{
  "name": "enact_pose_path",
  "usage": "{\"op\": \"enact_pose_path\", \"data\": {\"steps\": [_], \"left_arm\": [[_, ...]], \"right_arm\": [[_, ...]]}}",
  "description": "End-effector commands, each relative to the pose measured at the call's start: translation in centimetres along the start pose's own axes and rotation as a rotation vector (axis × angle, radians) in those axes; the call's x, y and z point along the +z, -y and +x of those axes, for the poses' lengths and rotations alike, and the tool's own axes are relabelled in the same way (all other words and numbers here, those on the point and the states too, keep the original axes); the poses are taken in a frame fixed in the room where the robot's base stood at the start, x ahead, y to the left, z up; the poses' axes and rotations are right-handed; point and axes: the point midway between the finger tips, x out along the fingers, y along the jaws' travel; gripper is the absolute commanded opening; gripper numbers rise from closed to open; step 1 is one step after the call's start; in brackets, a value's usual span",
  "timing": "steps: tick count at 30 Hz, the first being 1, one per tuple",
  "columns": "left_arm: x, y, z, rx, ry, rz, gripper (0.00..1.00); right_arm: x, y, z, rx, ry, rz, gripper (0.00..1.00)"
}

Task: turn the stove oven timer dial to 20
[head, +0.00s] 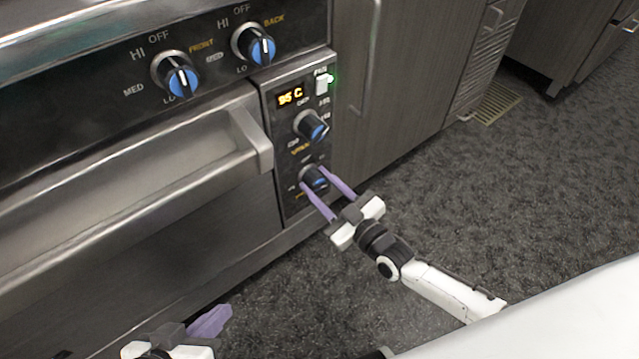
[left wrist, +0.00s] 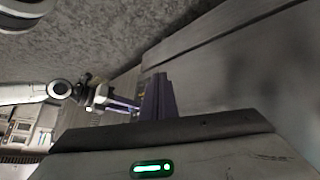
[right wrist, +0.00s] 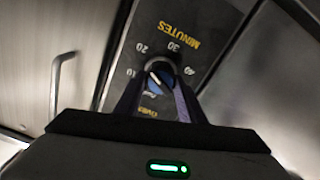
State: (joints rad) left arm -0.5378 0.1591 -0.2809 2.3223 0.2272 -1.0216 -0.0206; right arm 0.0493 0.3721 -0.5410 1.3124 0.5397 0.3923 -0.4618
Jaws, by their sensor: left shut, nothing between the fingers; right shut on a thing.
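The timer dial (head: 314,178) is a dark knob with blue on its face, the lowest knob on the oven's control panel (head: 290,140). My right gripper (head: 325,182) has its purple fingers on either side of this dial and is shut on it. In the right wrist view the dial (right wrist: 160,76) sits between the fingers, with 10, 20, 30, 40 and MINUTES printed around it. A pale line shows on its face, but I cannot tell its exact setting. My left gripper (head: 209,321) is shut and empty, low in front of the oven; its fingers also show in the left wrist view (left wrist: 157,97).
Above the timer is the temperature knob (head: 312,126), below a display (head: 291,96) reading about 95 C. Two blue burner knobs, front (head: 178,76) and back (head: 256,46), sit higher up. The oven handle (head: 140,190) juts out left of the panel. The floor to the right is clear.

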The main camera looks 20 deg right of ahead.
Motion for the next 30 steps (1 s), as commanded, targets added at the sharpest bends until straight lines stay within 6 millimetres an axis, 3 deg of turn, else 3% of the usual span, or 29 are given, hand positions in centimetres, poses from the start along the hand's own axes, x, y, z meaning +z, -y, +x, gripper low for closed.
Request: {"op": "enact_pose_path", "data": {"steps": [10,11,14,24,30], "left_arm": [[0.4,0.1,0.1,-0.003,0.011,0.001,0.0],[0.4,0.1,0.1,-0.003,0.012,0.001,0.0],[0.4,0.1,0.1,-0.003,0.012,0.0,0.0],[0.3,0.1,0.1,-0.003,0.013,0.0,0.0],[0.4,0.3,-0.4,-0.02,0.037,0.011,0.0]], "right_arm": [[0.0,0.0,0.0,-0.001,0.0,0.046,0.13],[0.0,0.0,0.0,-0.001,0.0,0.046,0.37],[0.0,0.0,0.0,-0.001,0.0,0.046,0.54],[0.0,0.0,-0.3,-0.001,0.001,0.045,0.55],[-0.2,0.0,-3.1,-0.002,0.005,0.047,0.55]]}}
